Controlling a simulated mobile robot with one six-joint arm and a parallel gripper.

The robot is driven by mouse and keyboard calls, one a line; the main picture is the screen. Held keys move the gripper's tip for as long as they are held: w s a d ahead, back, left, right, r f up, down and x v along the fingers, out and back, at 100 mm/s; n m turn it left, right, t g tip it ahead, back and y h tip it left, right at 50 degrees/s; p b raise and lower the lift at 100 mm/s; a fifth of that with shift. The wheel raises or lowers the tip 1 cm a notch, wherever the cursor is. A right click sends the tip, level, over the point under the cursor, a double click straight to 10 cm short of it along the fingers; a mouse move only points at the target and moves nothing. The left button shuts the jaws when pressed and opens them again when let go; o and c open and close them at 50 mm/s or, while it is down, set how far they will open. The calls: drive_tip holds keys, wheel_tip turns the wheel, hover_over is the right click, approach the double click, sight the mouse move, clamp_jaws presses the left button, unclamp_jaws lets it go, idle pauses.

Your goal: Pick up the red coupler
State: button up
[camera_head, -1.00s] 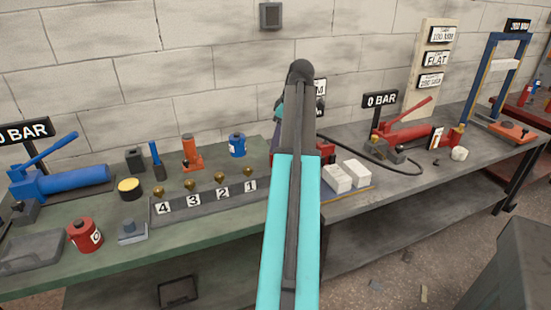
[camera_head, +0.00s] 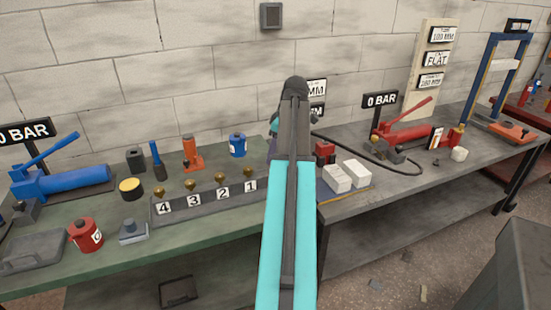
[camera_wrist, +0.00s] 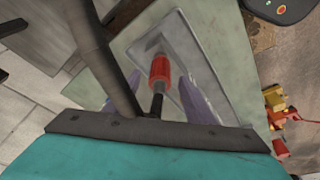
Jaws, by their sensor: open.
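The red coupler (camera_wrist: 159,68) is near the middle of the wrist view, a red ribbed cylinder with a dark stem running down toward my gripper's base. It appears over a grey, plate-like surface (camera_wrist: 205,62). My gripper (camera_wrist: 160,84) is open, with one pale purple-grey finger to each side of the coupler and its stem. I cannot tell whether either finger touches it. In the head view my turquoise and dark arm hides the coupler and most of the gripper.
A numbered rack (camera_head: 209,202) with brass knobs stands left of my arm. White blocks (camera_head: 346,175) and a red block (camera_head: 325,152) are to its right. A black hose (camera_head: 395,168) runs from the red pump (camera_head: 405,128) toward my arm. A blue pump (camera_head: 65,180) is far left.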

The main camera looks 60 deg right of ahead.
drive_tip(key=shift+w+f, duration=0.1)
drive_tip(key=shift+f, duration=0.15)
drive_tip(key=shift+c, duration=0.3)
clamp_jaws()
drive_tip(key=shift+r, duration=0.15)
drive_tip(key=shift+r, duration=1.45)
drive_tip(key=shift+s+r, duration=0.2)
drive_tip(key=s+a+r+b, duration=0.1)
drive_tip(key=s+a, duration=0.2)
drive_tip(key=s, duration=1.2)
drive_tip(key=shift+s+r+b, duration=0.2)
drive_tip(key=shift+b, duration=0.15)
